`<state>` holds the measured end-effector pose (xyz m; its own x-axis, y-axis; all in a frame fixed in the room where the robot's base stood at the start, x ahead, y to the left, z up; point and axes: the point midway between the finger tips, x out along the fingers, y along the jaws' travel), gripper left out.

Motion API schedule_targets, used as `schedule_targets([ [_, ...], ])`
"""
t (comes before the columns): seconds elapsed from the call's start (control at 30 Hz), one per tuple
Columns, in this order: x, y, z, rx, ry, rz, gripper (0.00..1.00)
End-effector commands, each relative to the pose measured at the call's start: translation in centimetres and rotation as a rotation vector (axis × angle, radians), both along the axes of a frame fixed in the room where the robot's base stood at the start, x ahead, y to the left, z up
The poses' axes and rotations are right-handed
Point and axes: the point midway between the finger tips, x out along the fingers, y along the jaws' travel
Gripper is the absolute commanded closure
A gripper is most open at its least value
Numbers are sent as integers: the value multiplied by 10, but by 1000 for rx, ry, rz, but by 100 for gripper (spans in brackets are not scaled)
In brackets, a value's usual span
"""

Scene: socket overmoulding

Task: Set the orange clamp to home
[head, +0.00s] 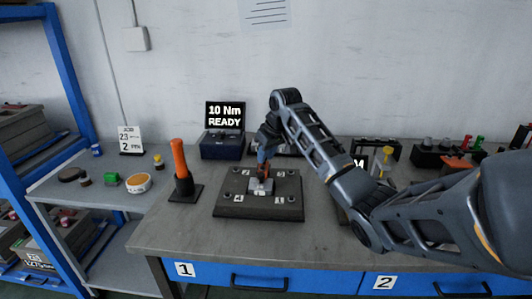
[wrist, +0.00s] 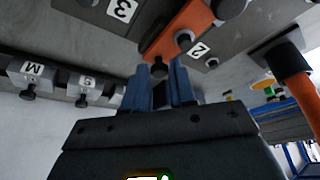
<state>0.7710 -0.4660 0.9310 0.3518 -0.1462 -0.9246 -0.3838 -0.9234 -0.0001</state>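The orange clamp (wrist: 188,30) is a bar with dark round knobs, lying across the dark plate near the label 2 in the wrist view. In the head view only a little orange (head: 266,172) shows below my gripper (head: 262,155). The plate (head: 232,208) has numbered corners and a pale metal block (head: 262,187) at its middle. In the wrist view the blue fingers of my gripper (wrist: 160,75) are close together, with a dark knob at the clamp's near end between their tips. The fingers hide most of that contact.
An orange-handled tool (head: 180,160) stands upright left of the plate. Behind it a display (head: 225,115) reads "10 Nm READY". A rack with yellow and dark parts (head: 375,150) is to the right, partly behind my arm. The bench's front left (head: 180,225) is clear.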

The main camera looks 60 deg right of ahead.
Motion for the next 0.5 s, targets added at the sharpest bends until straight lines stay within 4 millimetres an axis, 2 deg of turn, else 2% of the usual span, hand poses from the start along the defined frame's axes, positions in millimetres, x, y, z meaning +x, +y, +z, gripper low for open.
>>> schedule_targets([
  [0.03,0,3,-2,4,3,3,72],
  [0.23,1,2,-1,3,1,3,52],
  [0.5,0,1,1,1,0,1,52],
])
